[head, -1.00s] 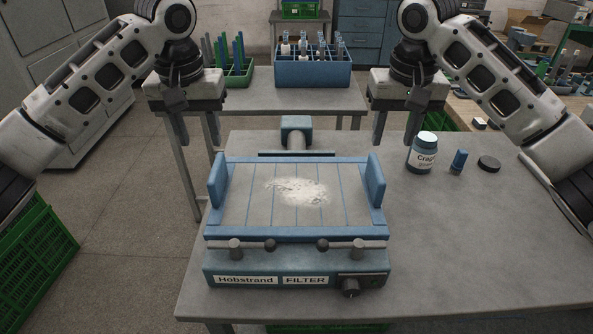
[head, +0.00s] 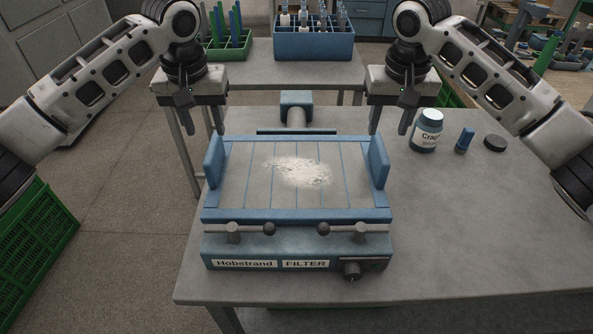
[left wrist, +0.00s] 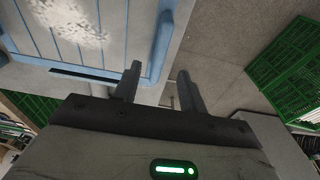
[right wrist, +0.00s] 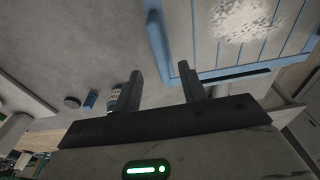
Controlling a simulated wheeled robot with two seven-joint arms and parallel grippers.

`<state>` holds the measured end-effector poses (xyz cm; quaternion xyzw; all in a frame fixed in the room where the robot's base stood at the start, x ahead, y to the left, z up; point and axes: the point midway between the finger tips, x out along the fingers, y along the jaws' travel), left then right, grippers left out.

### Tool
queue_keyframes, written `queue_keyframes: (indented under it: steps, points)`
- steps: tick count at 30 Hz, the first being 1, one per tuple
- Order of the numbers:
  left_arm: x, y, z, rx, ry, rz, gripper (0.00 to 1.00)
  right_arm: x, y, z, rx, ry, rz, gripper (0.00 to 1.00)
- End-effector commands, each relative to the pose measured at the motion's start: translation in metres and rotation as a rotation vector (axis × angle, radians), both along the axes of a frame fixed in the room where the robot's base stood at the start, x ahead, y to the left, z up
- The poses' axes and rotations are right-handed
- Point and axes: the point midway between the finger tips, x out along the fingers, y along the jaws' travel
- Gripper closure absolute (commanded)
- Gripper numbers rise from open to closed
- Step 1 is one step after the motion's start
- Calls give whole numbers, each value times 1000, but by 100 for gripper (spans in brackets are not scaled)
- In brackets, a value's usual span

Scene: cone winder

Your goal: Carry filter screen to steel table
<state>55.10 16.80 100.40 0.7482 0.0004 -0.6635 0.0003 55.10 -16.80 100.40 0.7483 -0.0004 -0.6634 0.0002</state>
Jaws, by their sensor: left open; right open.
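The filter screen (head: 240,190), a blue-framed grey panel with white powder in its middle, lies level on the blue filter unit (head: 215,245) marked "Hobstrand FILTER". It has an upright blue handle on each side, the left handle (head: 213,162) and the right handle (head: 378,162). My left gripper (head: 204,128) is open and empty, above and behind the left handle. My right gripper (head: 389,128) is open and empty, above and behind the right handle. The left wrist view shows the left handle (left wrist: 162,45) ahead of the fingertips; the right wrist view shows the right handle (right wrist: 157,50) likewise.
The unit stands on a grey table (head: 480,240). A labelled jar (head: 426,132), a small blue object (head: 465,140) and a dark lid (head: 495,143) are at its right. A second grey table (head: 250,78) behind holds a green rack (head: 228,45) and a blue crate (head: 314,45).

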Motion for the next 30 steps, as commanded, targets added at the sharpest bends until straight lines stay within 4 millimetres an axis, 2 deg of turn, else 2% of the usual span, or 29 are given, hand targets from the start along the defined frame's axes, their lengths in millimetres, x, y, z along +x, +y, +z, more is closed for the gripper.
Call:
queue_keyframes:
  steps: [1,6,15,21,28,29,30]
  points:
    - [1,1,-12,1,3,1,58,1,0,-11,-1,3,-1,58]
    - [5,1,-45,2,3,0,58,4,-1,-45,-1,4,-1,58]
    - [10,0,-86,0,1,0,58,10,0,-86,-1,1,0,58]
    - [11,0,-95,0,-1,0,58,12,0,-94,0,-1,0,58]
    - [12,0,-95,0,-1,0,58,12,0,-95,1,-1,0,58]
    - [12,0,-95,0,-1,0,61,12,0,-95,1,-1,0,61]
    - [11,0,-95,0,-1,0,72,12,0,-95,1,-1,0,72]
